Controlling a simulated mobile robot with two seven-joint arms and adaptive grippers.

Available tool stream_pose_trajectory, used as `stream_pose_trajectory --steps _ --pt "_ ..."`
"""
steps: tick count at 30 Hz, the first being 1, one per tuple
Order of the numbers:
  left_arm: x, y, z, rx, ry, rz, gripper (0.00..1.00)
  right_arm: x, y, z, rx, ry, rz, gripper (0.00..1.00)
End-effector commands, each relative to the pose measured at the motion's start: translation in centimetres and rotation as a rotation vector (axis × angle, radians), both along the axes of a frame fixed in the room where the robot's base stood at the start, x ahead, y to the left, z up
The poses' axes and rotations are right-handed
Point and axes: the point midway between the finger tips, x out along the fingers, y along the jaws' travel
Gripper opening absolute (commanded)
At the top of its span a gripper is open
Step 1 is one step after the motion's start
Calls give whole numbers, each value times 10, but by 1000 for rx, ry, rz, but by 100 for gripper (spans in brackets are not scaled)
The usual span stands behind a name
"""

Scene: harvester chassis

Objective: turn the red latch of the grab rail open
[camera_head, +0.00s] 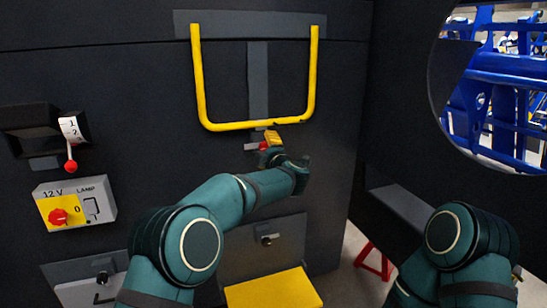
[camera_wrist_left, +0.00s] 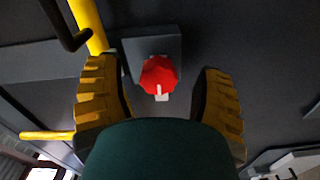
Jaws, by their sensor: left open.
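The red latch (camera_wrist_left: 158,74) is a faceted knob with a white mark, on a grey plate (camera_wrist_left: 170,47) in the left wrist view. In the head view only a bit of the red latch (camera_head: 263,145) shows beside my gripper. The yellow grab rail (camera_head: 201,85) is U-shaped and hangs down the dark wall just above it; part of the grab rail (camera_wrist_left: 87,22) shows in the left wrist view. My left gripper (camera_head: 270,138) is open. Its yellow fingers (camera_wrist_left: 155,80) stand on both sides of the latch, with gaps visible. My right gripper is not visible.
A lamp switch box (camera_head: 75,203) with a red knob and a red-tipped lever (camera_head: 70,150) are on the wall at left. A yellow step (camera_head: 275,290) is below my left arm. A round opening (camera_head: 490,90) is at right.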

Motion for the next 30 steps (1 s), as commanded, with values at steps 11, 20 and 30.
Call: stream_pose_trajectory --steps 11,20,30 --pt "-58 -20 2 1 -1 -4 67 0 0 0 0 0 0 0" --pt "-100 -33 1 0 -1 -3 67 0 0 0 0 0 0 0" --pt "-108 -36 1 1 -2 -1 67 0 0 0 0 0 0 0"
